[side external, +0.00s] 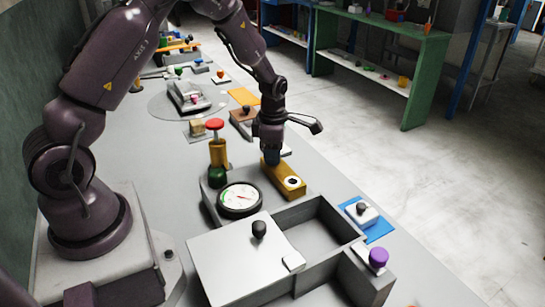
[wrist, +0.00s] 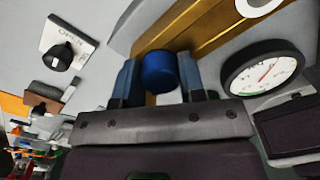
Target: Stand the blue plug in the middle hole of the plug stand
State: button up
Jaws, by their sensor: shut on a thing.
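The plug stand (side external: 287,183) is a long yellow block in the side view, with a white-ringed hole (side external: 292,182) at its near end. It also runs diagonally behind the fingers in the wrist view (wrist: 208,30). My gripper (side external: 272,158) points down over the far part of the stand. In the wrist view my gripper (wrist: 158,78) is shut on the blue plug (wrist: 158,70), whose round blue end shows between the two fingers. The gripper hides the stand's other holes in the side view. I cannot tell whether the plug's lower end is in a hole.
A round gauge (side external: 240,199) and a red-topped post (side external: 215,126) stand left of the stand. A grey open-topped box (side external: 330,222) with a black-knobbed lid (side external: 235,262) lies nearer. A white block (side external: 361,212) on a blue plate and a purple knob (side external: 378,257) are at right.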

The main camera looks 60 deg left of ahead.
jog(key=shift+r, duration=0.1)
jog(key=shift+r, duration=0.55)
jog(key=s+d+r, duration=0.2)
jog(key=s+r, duration=0.4)
jog(key=s, duration=0.1)
jog(key=s+d+r, duration=0.3)
jog(key=s+r, duration=0.3)
jog(key=w+d+f+m, duration=0.2)
jog(key=d+m, duration=0.4)
jog(key=d, duration=0.7)
jog(key=w+d+f+m, duration=0.2)
jog(key=d+f+m, duration=0.2)
jog(key=d, duration=0.9)
jog(key=w+d+f+m, duration=0.2)
jog(key=d+m, duration=0.6)
jog(key=d, duration=0.6)
jog(key=shift+w+f, duration=0.15)
jog(key=shift+f, duration=0.6)
jog(key=shift+a+f, duration=0.1)
